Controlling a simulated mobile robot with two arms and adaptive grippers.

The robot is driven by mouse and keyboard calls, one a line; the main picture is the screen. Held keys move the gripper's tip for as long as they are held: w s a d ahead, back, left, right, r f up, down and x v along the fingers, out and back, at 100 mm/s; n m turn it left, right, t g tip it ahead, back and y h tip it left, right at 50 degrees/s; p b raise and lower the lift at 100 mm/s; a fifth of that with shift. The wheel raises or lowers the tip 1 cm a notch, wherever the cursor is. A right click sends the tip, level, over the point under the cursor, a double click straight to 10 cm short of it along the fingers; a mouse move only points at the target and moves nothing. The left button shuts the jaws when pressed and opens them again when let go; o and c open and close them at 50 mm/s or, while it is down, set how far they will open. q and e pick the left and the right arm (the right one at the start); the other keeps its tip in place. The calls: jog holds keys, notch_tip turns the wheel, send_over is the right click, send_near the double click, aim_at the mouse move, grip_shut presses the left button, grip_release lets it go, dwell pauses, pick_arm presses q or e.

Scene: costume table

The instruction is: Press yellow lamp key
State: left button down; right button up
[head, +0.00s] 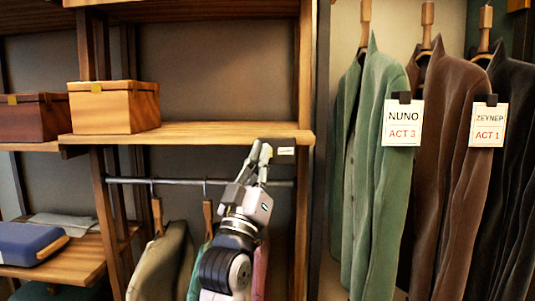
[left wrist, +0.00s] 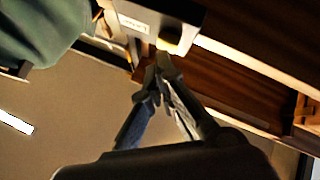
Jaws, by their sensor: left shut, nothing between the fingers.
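The yellow lamp key (left wrist: 169,46) shows in the left wrist view on the edge of a dark box (left wrist: 186,18) with a white label. The box is mounted at the shelf's front edge; in the head view its label (head: 286,150) shows, and the key is hidden or too small to make out. My left gripper (head: 261,150) is shut and empty, pointing up at the shelf edge beside the label. In the left wrist view its fingertips (left wrist: 162,62) are right at the key; I cannot tell whether they touch it. My right gripper is not in view.
The wooden shelf (head: 190,132) holds a light wooden box (head: 115,106). A metal rail (head: 180,181) with hanging clothes runs below the shelf. A green jacket (head: 375,170) tagged NUNO and a brown jacket (head: 450,170) hang to the right, beyond an upright panel.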

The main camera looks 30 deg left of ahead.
pick_arm(q)
jog(key=shift+w+a, duration=0.1)
jog(key=shift+w, duration=0.1)
jog(key=shift+w+a, duration=0.1)
jog(key=shift+w, duration=0.05)
dwell(0.3)
jog(key=shift+s+d, duration=0.2)
jog(key=shift+s, duration=0.1)
jog(key=s+d+p, duration=0.1)
jog(key=s+d, duration=0.2)
jog(key=s, duration=0.2)
dwell(0.6)
